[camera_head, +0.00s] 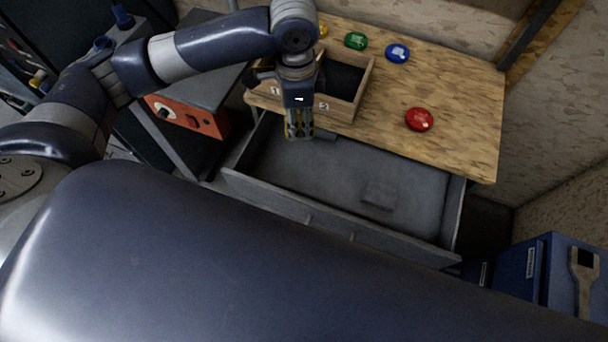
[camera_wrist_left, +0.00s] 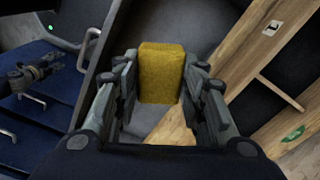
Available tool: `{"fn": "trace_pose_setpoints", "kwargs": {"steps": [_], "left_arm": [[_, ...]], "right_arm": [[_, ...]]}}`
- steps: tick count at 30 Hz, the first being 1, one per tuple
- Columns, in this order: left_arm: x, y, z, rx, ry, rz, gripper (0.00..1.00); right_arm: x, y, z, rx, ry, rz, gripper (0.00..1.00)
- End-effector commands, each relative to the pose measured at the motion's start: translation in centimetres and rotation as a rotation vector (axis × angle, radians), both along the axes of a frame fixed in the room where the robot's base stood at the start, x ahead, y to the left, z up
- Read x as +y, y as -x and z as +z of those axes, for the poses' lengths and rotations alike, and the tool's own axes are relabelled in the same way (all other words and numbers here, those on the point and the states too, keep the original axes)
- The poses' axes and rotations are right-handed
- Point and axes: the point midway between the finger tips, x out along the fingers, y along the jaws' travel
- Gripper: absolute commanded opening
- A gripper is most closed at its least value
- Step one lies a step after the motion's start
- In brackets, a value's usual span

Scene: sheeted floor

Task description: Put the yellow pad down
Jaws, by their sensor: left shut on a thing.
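The yellow pad (camera_wrist_left: 160,75) is a small block held between the fingers of my left gripper (camera_wrist_left: 158,88) in the left wrist view. In the head view my left gripper (camera_head: 299,130) points down, just in front of the wooden box and above the back part of the open grey drawer. The pad is hard to make out there, with only a little yellow between the fingers. My right gripper is not in view.
The open drawer (camera_head: 300,212) is under the wooden table (camera_head: 465,135) and holds a grey block (camera_head: 379,195). A divided wooden box (camera_head: 343,109) stands on the table. Red (camera_head: 419,119), blue (camera_head: 397,54) and green (camera_head: 356,41) buttons are on the tabletop. A blue cabinet (camera_head: 540,275) stands at right.

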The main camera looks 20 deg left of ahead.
Motion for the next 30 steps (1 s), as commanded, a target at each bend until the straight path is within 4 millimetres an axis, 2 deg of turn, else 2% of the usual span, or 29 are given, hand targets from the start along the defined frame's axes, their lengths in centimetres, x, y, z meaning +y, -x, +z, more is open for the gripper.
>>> {"fn": "trace_pose_setpoints", "kwargs": {"steps": [4, 11, 21, 25, 30], "left_arm": [[-0.6, -0.7, -2.1, 0.001, 0.000, -0.210, 0.19], [-1.4, -1.6, -5.9, 0.000, -0.004, -0.543, 0.19], [-2.2, -2.1, -12.8, 0.002, -0.014, -1.012, 0.19], [-2.3, -2.1, -14.8, 0.003, -0.016, -1.140, 0.19], [-2.4, -2.1, -16.2, 0.005, -0.020, -1.233, 0.19]], "right_arm": [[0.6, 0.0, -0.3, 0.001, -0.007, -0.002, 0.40], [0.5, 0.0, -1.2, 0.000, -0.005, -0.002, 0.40], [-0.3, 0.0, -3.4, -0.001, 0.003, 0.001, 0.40], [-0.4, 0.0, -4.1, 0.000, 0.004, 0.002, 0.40], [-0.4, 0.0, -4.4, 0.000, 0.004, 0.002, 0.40]]}}
